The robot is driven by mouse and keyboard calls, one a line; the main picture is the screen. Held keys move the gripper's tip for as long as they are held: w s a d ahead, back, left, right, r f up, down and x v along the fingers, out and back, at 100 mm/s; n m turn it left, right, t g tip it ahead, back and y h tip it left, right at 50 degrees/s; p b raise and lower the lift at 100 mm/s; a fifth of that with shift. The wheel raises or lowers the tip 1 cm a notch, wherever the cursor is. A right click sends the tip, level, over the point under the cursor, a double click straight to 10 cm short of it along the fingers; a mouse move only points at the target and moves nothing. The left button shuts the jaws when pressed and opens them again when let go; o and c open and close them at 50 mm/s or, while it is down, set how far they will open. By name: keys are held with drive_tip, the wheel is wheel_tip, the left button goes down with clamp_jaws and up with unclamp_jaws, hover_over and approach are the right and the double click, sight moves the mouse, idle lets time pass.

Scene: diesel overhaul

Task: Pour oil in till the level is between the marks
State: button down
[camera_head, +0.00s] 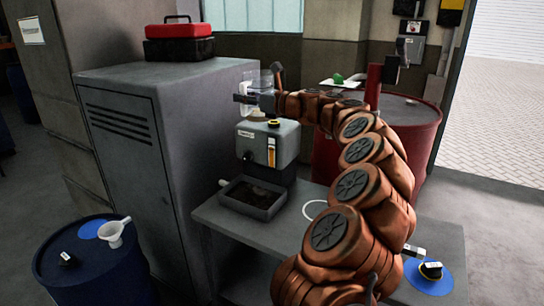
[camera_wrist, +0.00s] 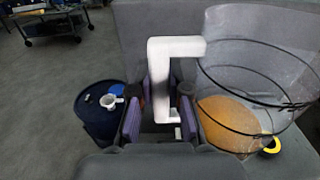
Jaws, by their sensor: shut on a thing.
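My gripper (camera_wrist: 160,118) is shut on the white handle of a clear jug (camera_wrist: 255,75), with its purple pads on either side of the handle. Amber oil lies low in the jug, and dark rings mark its wall. In the head view the clear jug (camera_head: 251,79) is above the grey engine unit (camera_head: 252,140), partly hidden by my arm. The unit has a sight gauge (camera_head: 271,152) with a yellowish tint on its front; its level is too small to read. A dark and yellow fitting (camera_head: 274,123) sits on the unit's top.
A tray (camera_head: 262,213) of dark liquid stands before the unit on the grey bench (camera_head: 230,222). A tall cabinet (camera_head: 165,135) is at left. A white funnel (camera_head: 113,232) stands on a blue drum (camera_head: 95,270). A red drum (camera_head: 412,135) stands behind my arm.

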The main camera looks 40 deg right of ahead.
drive_tip(key=shift+r, duration=0.1)
drive_tip(key=s+a+r+p, duration=0.2)
drive_tip(key=a, duration=0.6)
drive_tip(key=shift+s+a, duration=0.35)
idle(0.4)
drive_tip(key=w+a+f+n+g+y+p, duration=0.1)
drive_tip(key=w+a+f+n+y+p, duration=0.15)
drive_tip(key=a+f, duration=0.4)
drive_tip(key=w+a+f+n+g+y+p, duration=0.1)
drive_tip(key=w+a+f+g+y, duration=0.15)
drive_tip(key=a+f, duration=0.4)
drive_tip(key=s+a+f+n+g+y+p, duration=0.1)
drive_tip(key=s+a+f+n+y+p, duration=0.1)
drive_tip(key=a+f, duration=0.4)
drive_tip(key=s+a+f+n+g+y+p, duration=0.1)
drive_tip(key=a+f+n+g+y+p, duration=0.1)
drive_tip(key=a+f, duration=0.5)
drive_tip(key=shift+s+f+p, duration=0.15)
drive_tip(key=shift+s+p, duration=0.15)
drive_tip(key=shift+s, duration=0.1)
